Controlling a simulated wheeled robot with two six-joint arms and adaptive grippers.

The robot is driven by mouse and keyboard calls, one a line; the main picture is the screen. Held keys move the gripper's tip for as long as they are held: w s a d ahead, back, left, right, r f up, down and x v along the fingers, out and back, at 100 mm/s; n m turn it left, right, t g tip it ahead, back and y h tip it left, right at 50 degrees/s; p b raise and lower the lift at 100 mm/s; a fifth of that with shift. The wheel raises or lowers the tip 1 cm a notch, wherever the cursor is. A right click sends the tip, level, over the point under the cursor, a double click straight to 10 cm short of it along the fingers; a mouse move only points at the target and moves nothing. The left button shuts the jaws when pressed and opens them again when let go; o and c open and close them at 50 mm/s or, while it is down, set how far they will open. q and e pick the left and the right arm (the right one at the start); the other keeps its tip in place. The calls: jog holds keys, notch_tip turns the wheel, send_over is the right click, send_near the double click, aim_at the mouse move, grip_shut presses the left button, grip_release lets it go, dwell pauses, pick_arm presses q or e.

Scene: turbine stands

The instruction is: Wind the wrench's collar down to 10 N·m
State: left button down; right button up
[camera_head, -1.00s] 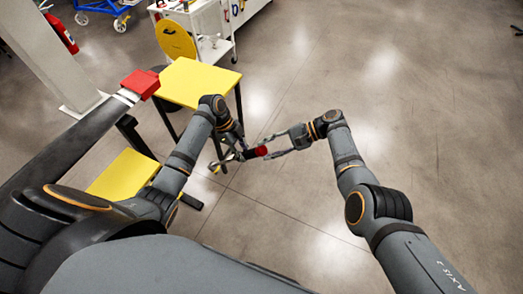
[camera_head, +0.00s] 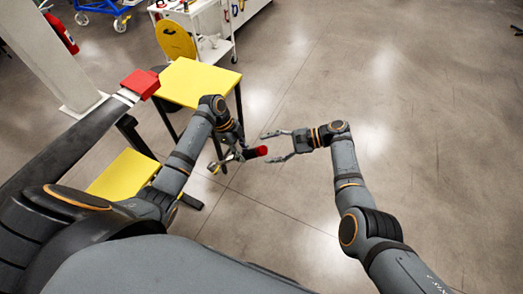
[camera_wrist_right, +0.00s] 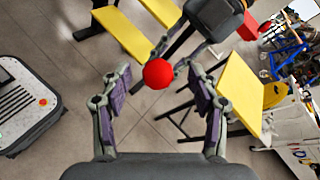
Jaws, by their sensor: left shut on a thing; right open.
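The wrench (camera_head: 249,153) is held out over the floor, its dark shaft ending in a red collar end (camera_head: 263,151) that points right. My left gripper (camera_head: 238,154) is shut on the wrench, behind the red end. The scale on the wrench cannot be read.
A yellow-topped table (camera_head: 190,82) stands ahead on the left, and a lower yellow surface (camera_head: 124,174) lies nearer. A red block (camera_head: 140,84) tops a bar at the left. A white cart (camera_head: 205,48) stands at the back. The floor on the right is clear.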

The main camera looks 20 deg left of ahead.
jog(key=shift+o, duration=0.8)
jog(key=d+r, duration=0.3)
jog(key=shift+d+r, duration=0.25)
jog(key=shift+r, duration=0.05)
jog(key=shift+c, duration=0.3)
jog(key=shift+w, duration=0.15)
jog(key=shift+c, duration=0.9)
jog(key=shift+s+a+f+n+g+h, duration=0.15)
jog(key=shift+a+f+n+g+h, duration=0.25)
jog(key=shift+a+f+n, duration=0.6)
jog(key=shift+s+a+f+n+g+h, duration=0.1)
jog(key=shift+a+f+n+g+h, duration=0.1)
jog(key=shift+a+f+n+h, duration=0.5)
